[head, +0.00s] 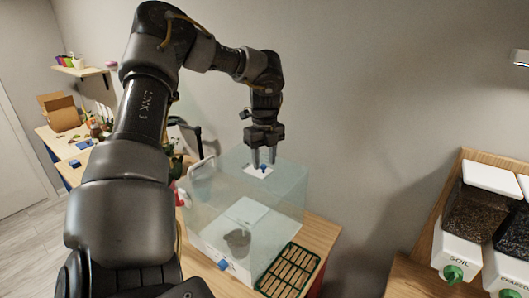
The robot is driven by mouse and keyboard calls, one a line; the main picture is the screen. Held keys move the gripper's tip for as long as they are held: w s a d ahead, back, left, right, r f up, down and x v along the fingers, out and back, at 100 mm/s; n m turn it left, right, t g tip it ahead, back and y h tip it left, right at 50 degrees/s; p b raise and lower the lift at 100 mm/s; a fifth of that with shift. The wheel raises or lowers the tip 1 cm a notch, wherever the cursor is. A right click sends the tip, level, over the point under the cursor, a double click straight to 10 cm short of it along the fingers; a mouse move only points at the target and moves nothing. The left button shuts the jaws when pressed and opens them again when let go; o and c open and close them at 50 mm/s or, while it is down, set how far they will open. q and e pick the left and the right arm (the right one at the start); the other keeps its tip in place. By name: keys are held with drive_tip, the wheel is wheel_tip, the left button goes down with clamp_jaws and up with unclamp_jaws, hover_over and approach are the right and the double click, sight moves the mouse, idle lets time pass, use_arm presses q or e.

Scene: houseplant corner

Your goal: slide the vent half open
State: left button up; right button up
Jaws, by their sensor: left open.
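A clear box (285,197) with see-through walls stands on a wooden table. On its top is a small white vent plate (253,173) with a blue knob (263,167). My left gripper (263,160) points down over the vent, its two fingers apart close to the blue knob. I cannot tell whether the fingers touch the knob. How far the vent is open is too small to tell. My right gripper is not in view.
A dark slatted tray (289,271) lies at the table's front right. A second blue knob (223,265) sits low on the box front. Soil dispensers (474,213) stand at the right. A cluttered table (62,143) is at the far left.

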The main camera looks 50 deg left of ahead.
sight(265, 166)
use_arm(q)
wheel_tip(265, 166, up, 10)
drive_tip(key=b, duration=0.1)
drive_tip(key=shift+b, duration=0.35)
drive_tip(key=shift+d, duration=0.1)
idle(0.3)
